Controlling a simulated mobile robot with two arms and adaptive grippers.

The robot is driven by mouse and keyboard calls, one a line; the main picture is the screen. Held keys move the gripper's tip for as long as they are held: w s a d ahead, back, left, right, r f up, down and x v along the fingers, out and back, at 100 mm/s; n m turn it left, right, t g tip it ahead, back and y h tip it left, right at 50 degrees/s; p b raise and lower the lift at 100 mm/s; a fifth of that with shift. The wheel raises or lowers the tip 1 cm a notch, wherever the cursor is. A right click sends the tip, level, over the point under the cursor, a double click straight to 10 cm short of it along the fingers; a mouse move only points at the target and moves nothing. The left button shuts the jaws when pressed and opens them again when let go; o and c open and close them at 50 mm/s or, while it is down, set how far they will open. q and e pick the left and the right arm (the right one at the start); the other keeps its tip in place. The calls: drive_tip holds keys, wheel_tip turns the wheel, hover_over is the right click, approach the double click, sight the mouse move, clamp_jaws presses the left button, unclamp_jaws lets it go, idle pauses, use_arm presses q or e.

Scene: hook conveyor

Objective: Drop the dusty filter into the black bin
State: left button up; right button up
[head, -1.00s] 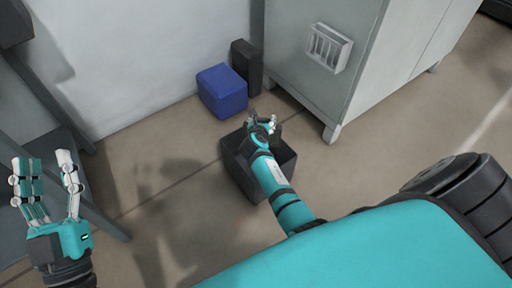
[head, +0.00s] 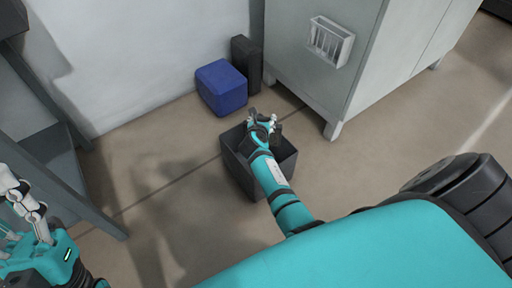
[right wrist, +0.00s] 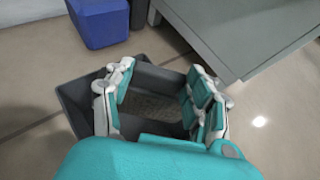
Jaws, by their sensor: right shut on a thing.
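The black bin (head: 240,176) stands open on the floor in the middle of the head view. My right gripper (head: 262,122) is over the bin, partly hiding its opening. In the right wrist view, my right gripper (right wrist: 158,92) has its fingers on either side of a grey-brown speckled surface, which I take as the dusty filter (right wrist: 152,106). It is shut on it, with the bin's dark walls (right wrist: 78,98) around and below. Most of the filter is hidden by the fingers and palm. My left gripper (head: 22,215) is cut off by the left edge of the head view.
A blue box (head: 222,90) and a dark upright box (head: 247,65) stand behind the bin by the wall. A grey cabinet (head: 310,85) with a white slotted holder (head: 330,42) stands to the right. A dark grey frame (head: 65,165) is at the left.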

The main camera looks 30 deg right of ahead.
drive_tip(key=o, duration=1.6)
drive_tip(key=v, duration=1.2)
